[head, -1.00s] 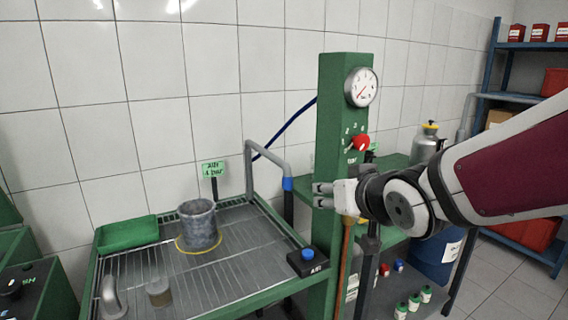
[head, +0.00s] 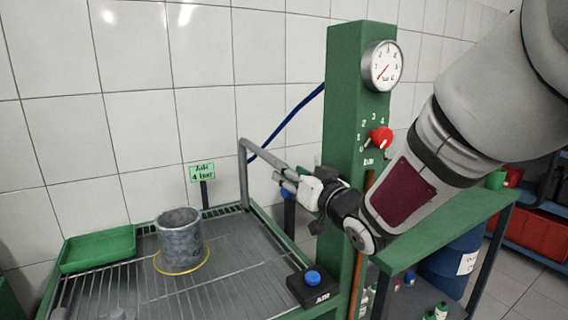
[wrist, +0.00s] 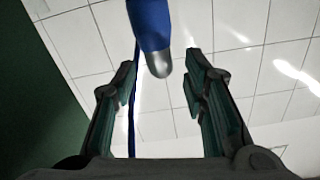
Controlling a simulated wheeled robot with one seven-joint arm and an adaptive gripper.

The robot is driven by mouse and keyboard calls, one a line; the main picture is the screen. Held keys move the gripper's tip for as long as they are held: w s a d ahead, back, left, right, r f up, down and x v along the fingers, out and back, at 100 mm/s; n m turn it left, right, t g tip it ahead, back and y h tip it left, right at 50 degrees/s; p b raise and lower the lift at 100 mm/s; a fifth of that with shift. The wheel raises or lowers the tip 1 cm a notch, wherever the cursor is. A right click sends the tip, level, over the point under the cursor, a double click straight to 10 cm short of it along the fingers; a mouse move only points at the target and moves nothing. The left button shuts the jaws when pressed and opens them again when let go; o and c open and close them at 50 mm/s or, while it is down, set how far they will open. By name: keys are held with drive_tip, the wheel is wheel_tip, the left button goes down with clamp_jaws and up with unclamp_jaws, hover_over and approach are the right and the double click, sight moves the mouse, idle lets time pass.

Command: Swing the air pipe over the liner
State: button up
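The air pipe (head: 258,152) is a grey bent tube rising from the back edge of the wash tray. Its arm points right and toward me, away from the liner. The liner (head: 181,242), a mottled grey cylinder, stands upright inside a yellow ring on the tray grid. My gripper (head: 283,180) is at the free end of the pipe. In the wrist view its two fingers are open, and the pipe's blue sleeve and rounded grey tip (wrist: 157,62) lie between and beyond them, with gaps on both sides. In the head view my fingers partly cover the pipe end.
A green post (head: 345,100) with a pressure gauge (head: 382,67) and red knob (head: 381,138) stands close right of my gripper. A black box with a blue button (head: 313,277) sits at the tray's right corner. A green tray (head: 98,249) lies left of the liner.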

drive_tip(key=x, duration=0.8)
drive_tip(key=shift+a, duration=0.1)
drive_tip(key=shift+s, duration=0.1)
clamp_jaws()
